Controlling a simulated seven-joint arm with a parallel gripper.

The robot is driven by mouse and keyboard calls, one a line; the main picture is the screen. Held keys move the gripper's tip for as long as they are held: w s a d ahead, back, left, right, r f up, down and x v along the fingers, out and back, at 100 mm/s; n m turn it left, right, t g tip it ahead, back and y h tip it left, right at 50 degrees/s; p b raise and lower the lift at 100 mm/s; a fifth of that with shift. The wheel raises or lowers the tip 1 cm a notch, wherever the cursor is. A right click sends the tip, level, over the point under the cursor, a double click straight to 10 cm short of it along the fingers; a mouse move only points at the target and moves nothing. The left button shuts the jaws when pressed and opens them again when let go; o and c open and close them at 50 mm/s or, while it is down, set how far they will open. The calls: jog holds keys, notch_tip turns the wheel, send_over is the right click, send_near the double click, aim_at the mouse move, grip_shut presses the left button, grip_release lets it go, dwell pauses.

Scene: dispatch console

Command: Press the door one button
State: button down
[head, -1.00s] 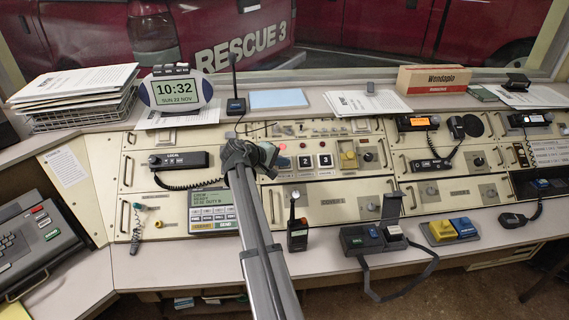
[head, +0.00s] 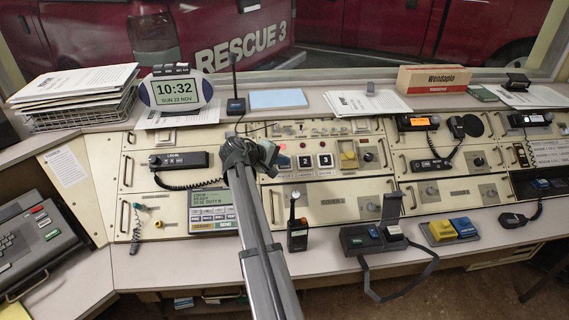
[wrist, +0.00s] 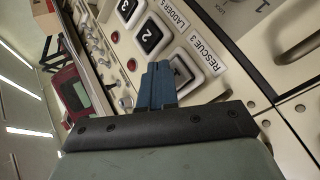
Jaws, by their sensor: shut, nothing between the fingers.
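In the head view keys 2 (head: 305,161) and 3 (head: 325,160) are plain, while key 1 is mostly hidden by my gripper (head: 272,154). My gripper's blue fingertips (wrist: 158,70) are shut with nothing between them, and overlap the left edge of key 1 in the wrist view. I cannot tell whether they touch it.
Small red indicators (wrist: 131,64) and toggle switches line the panel beside the keys. A yellow switch block (head: 348,155) is right of the keys. A clock (head: 176,90) and papers lie on the shelf above.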

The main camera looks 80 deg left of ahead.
jog(key=shift+d+r, duration=0.1)
jog(key=shift+r, duration=0.05)
jog(key=d+r, duration=0.1)
jog(key=r, duration=0.1)
jog(key=d+r, duration=0.1)
jog(key=r, duration=0.1)
jog(key=shift+d, duration=0.35)
dwell(0.4)
dwell(0.6)
notch_tip(320, 180, up, 8)
dwell(0.8)
dwell(0.3)
